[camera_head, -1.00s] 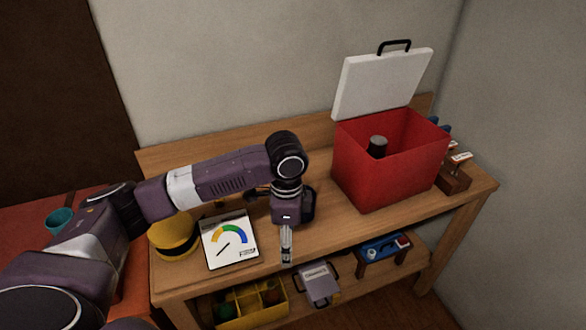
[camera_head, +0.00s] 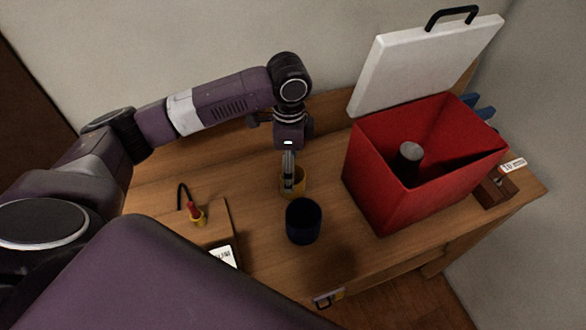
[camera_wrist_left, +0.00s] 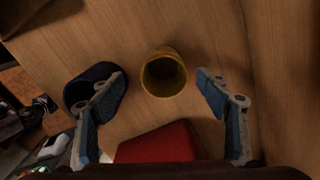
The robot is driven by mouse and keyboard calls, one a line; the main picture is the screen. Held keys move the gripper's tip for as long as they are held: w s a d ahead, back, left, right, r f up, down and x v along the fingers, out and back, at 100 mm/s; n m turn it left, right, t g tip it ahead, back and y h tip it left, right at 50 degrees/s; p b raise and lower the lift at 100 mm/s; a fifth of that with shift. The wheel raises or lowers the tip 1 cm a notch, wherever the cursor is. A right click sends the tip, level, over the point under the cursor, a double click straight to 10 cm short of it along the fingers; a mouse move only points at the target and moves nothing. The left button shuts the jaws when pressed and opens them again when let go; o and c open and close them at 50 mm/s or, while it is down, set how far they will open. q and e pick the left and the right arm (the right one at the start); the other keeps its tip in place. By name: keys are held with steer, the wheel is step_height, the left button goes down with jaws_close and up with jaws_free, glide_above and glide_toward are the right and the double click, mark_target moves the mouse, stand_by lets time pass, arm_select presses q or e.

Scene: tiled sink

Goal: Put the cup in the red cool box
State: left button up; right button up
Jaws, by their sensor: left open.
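A yellow cup (camera_head: 299,183) stands on the wooden bench, partly hidden behind my left gripper (camera_head: 289,188) in the head view. In the left wrist view, the yellow cup (camera_wrist_left: 163,73) shows its open mouth between the spread fingers of my left gripper (camera_wrist_left: 158,83), which is open and empty. A dark blue cup (camera_head: 303,221) stands just in front of it; in the wrist view the blue cup (camera_wrist_left: 88,88) is partly behind one finger. The red cool box (camera_head: 385,190) stands open to the right, and its red side (camera_wrist_left: 160,143) also shows in the wrist view. My right gripper is out of view.
The white lid (camera_head: 425,62) is raised at the back of the box. A grey cylinder (camera_head: 410,153) is inside it. A wooden block with a label (camera_head: 497,190) lies right of the box. A small red-topped item (camera_head: 194,213) is at left. Bench is clear between cups and box.

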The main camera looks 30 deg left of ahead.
mark_target(300, 173)
arm_select(q)
steer(key=shift+w+a+f, duration=0.15)
steer(key=shift+w, duration=0.2)
step_height(300, 173, down, 2)
steer(key=shift+s+f+p, duration=0.15)
steer(key=shift+f+p, duration=0.05)
steer(key=shift+p, duration=0.25)
steer(key=f, duration=0.1)
steer(key=f+p, duration=0.1)
steer(key=f, duration=0.3)
steer(key=shift+w+d, duration=0.2)
steer(key=shift+d, duration=0.1)
steer(key=c, duration=1.4)
steer(key=shift+c, duration=0.2)
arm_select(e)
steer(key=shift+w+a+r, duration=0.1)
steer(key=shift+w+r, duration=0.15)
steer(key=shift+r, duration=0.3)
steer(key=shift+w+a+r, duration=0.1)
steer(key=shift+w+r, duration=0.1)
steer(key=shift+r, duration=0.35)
arm_select(q)
steer(key=shift+r, duration=0.1)
